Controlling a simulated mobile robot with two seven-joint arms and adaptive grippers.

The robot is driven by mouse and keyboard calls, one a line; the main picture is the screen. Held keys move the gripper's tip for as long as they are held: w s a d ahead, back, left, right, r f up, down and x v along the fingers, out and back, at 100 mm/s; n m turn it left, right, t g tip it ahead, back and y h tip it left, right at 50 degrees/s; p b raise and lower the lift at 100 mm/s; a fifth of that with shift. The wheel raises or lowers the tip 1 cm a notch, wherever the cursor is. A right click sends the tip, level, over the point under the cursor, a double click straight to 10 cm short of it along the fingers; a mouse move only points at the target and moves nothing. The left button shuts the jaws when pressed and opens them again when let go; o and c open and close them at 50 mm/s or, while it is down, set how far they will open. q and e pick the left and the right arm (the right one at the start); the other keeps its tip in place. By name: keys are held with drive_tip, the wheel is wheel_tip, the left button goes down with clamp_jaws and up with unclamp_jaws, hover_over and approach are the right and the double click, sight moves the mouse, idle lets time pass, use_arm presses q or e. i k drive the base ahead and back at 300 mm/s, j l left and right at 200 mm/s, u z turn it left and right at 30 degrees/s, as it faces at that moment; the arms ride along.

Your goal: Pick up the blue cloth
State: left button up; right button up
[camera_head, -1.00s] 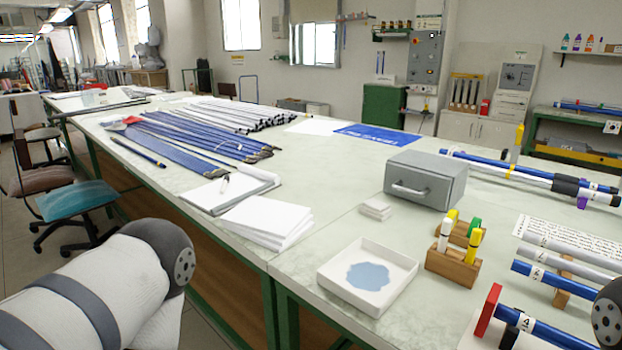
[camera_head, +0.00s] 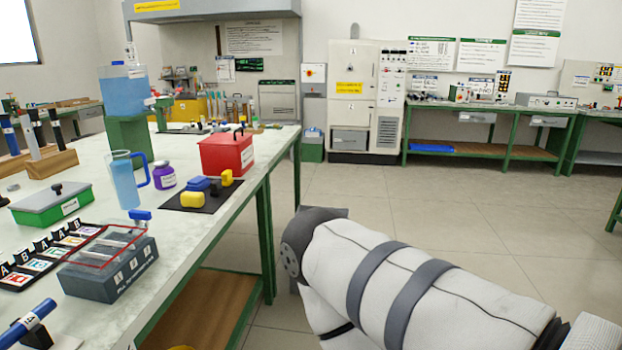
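No blue cloth shows in the current head view. My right arm comes in at the lower right, beside the table's edge, and its gripper is out of sight. My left arm and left gripper are not in the picture.
The pale table (camera_head: 196,205) fills the left side. On it stand a red box (camera_head: 227,153), a blue pitcher (camera_head: 124,182), a purple jar (camera_head: 164,175), a green-rimmed box (camera_head: 52,207) and a dark grey block (camera_head: 108,272). Open floor (camera_head: 400,195) lies to the right.

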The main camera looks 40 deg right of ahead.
sight(197, 184)
drive_tip(key=z, duration=0.55)
drive_tip(key=u, duration=2.55)
drive_tip(key=z, duration=2.55)
drive_tip(key=i+l, duration=0.2)
drive_tip(key=l, duration=0.15)
drive_tip(key=i+l+u, duration=0.1)
drive_tip(key=i+l, duration=0.3)
drive_tip(key=l, duration=0.25)
drive_tip(key=i+l, duration=0.2)
drive_tip(key=l, duration=0.15)
drive_tip(key=i+l+u, duration=0.1)
drive_tip(key=l, duration=0.25)
drive_tip(key=i+l, duration=0.3)
drive_tip(key=l+u, duration=0.05)
